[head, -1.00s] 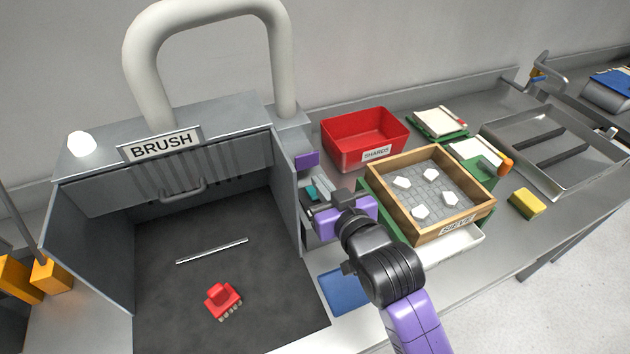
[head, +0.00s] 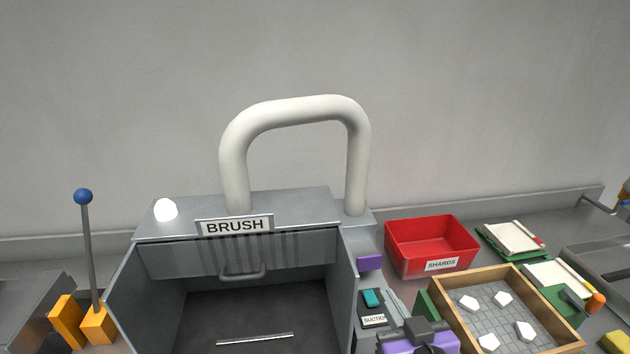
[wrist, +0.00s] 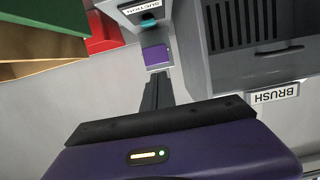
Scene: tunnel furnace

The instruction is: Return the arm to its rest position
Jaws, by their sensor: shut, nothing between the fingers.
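My gripper shows in the wrist view (wrist: 156,82), its dark fingers closed together with nothing between them. In the head view my purple and black gripper body (head: 420,338) is at the bottom edge, right of the brush cabinet and left of the sieve; the rest of my arm is out of the frame. In the wrist view the fingers point toward a purple block (wrist: 157,55) and the box labelled SUCTION (wrist: 142,8). I cannot tell the gap between the fingers and these.
The BRUSH cabinet (head: 343,265) stands left of my gripper, with a silver rod (head: 255,340) inside. A wooden sieve (head: 455,310) with several white pieces is close on the right. A red SHARDS bin (head: 432,245) is behind. A blue-knobbed lever (head: 84,196) stands far left.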

